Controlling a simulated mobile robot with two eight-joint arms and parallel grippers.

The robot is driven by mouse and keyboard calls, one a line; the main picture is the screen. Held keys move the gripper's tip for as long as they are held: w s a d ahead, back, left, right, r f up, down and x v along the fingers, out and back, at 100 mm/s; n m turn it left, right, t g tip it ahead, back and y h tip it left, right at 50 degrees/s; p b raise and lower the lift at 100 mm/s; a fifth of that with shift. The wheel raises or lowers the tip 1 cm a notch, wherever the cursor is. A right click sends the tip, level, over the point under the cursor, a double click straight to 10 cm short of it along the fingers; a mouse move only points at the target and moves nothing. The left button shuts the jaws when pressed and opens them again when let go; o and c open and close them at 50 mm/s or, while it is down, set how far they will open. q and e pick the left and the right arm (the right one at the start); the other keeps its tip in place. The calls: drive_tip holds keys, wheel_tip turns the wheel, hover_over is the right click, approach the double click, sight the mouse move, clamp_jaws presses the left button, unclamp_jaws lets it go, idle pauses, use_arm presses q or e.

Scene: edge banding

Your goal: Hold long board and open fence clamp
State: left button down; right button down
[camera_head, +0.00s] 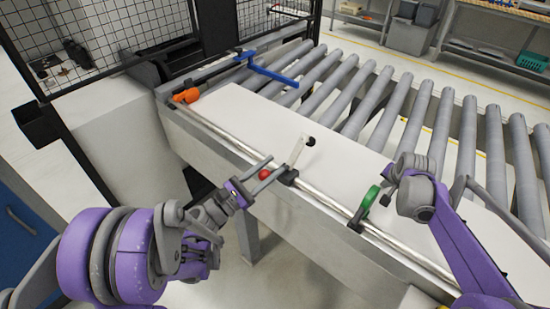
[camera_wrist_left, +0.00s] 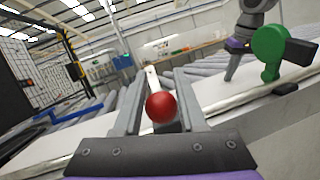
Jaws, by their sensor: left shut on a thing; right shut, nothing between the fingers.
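The long white board (camera_head: 250,115) lies flat along the rollers, beside a metal fence rail (camera_head: 325,204). A red ball knob (camera_head: 264,174) is at the fence, by a black mount (camera_head: 289,177) and a pale lever (camera_head: 298,150). My left gripper (camera_head: 262,170) is shut on the red knob; the left wrist view shows the knob (camera_wrist_left: 161,106) between the fingers. My right gripper (camera_head: 390,172) is shut and empty, low over or touching the board; I cannot tell which. A green part (camera_head: 369,200) stands on the rail beside it, also seen in the left wrist view (camera_wrist_left: 270,50).
A blue bar (camera_head: 268,72) and an orange handle (camera_head: 187,96) are at the far left end of the rail. Bare rollers (camera_head: 383,90) lie behind the board. A black mesh fence (camera_head: 100,40) stands at the left.

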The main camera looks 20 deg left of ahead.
use_arm(q)
drive_tip(key=shift+s+a+f, duration=0.15)
drive_tip(key=shift+s+f, duration=0.2)
drive_tip(key=shift+f, duration=0.2)
use_arm(e)
drive_tip(key=shift+s+f, duration=0.15)
drive_tip(key=shift+f, duration=0.05)
use_arm(q)
drive_tip(key=shift+c, duration=2.2)
unclamp_jaws()
drive_tip(key=shift+w, duration=0.1)
drive_tip(key=v, duration=0.7)
drive_tip(key=shift+s+a, duration=0.15)
drive_tip(key=shift+s, duration=0.15)
drive_tip(key=shift+r, duration=0.1)
use_arm(e)
drive_tip(key=shift+r, duration=0.1)
drive_tip(key=shift+w+r+p, duration=0.2)
drive_tip(key=shift+r+p, duration=0.35)
drive_tip(key=shift+r, duration=0.35)
use_arm(q)
wheel_tip(320, 180, up, 6)
drive_tip(key=w+p, duration=0.2)
drive_tip(key=shift+h+p, duration=0.3)
use_arm(e)
wheel_tip(320, 180, up, 6)
